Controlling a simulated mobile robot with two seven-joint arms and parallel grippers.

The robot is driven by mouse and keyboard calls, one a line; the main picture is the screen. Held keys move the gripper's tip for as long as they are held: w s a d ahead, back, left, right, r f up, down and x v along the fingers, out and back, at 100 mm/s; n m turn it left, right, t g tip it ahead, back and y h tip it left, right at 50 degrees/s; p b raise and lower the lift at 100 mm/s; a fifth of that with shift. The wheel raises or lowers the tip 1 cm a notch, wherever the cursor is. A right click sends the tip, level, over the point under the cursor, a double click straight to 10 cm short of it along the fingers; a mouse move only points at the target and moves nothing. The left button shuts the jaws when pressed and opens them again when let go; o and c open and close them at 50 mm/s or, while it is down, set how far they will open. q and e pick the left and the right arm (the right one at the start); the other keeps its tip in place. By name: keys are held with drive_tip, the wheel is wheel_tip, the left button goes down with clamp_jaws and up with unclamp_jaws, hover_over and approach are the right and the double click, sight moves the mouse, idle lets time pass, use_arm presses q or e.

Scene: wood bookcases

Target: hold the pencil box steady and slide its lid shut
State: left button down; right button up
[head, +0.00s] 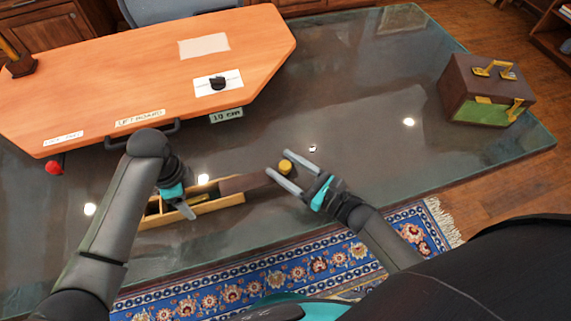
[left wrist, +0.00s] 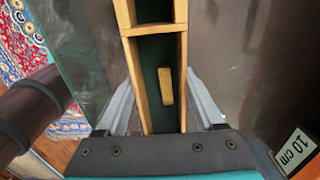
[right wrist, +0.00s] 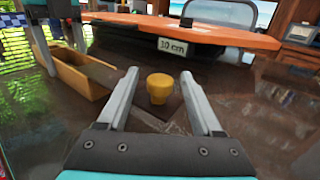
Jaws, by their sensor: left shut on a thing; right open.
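The pencil box (head: 205,208) is a long, narrow wooden tray lying on the glass table. My left gripper (head: 176,202) is shut across its side walls near the left end. The left wrist view shows the box wall (left wrist: 183,80) between the fingers, with a small wooden block (left wrist: 165,86) inside the open compartment. The dark brown lid (head: 246,183) sticks out beyond the box's right end, leaving much of the box open. A yellow knob (head: 285,166) stands at its far end. My right gripper (head: 291,162) is open, with the knob (right wrist: 159,86) between its fingers.
An orange lift board (head: 190,80) with labels and a black handle lies behind the box. A "10 cm" tag (head: 227,115) sits at its edge. A brown and green case (head: 487,92) stands at the far right. The glass right of my right gripper is clear.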

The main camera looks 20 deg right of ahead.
drive_tip(key=shift+c, duration=0.3)
clamp_jaws()
idle(0.3)
idle(0.9)
